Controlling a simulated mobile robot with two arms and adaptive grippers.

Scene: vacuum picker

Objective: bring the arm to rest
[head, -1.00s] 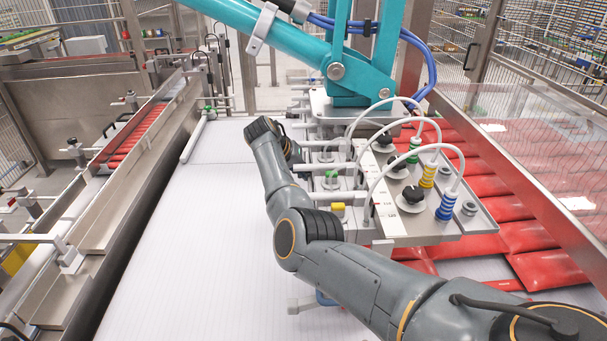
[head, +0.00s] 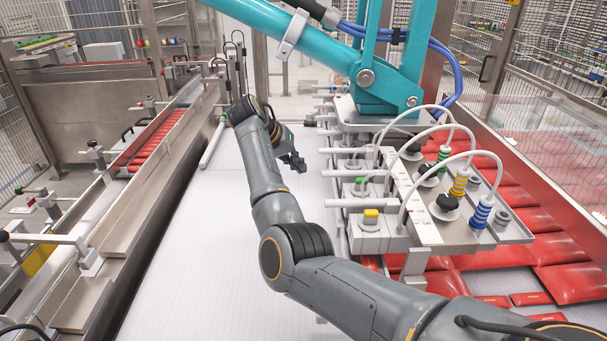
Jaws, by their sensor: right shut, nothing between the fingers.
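My right arm reaches in from the lower right, over the white conveyor belt (head: 185,240). Its gripper (head: 297,164) is at the far end of the arm, to the left of the vacuum picker head (head: 385,205) and apart from it. The gripper is small in view, shut and empty. My left gripper is not in view.
Red packets (head: 575,270) lie on the right under and beside the picker. A metal side rail (head: 125,225) runs along the belt's left edge. A mesh fence (head: 555,60) closes the right side. The belt left of my arm is clear.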

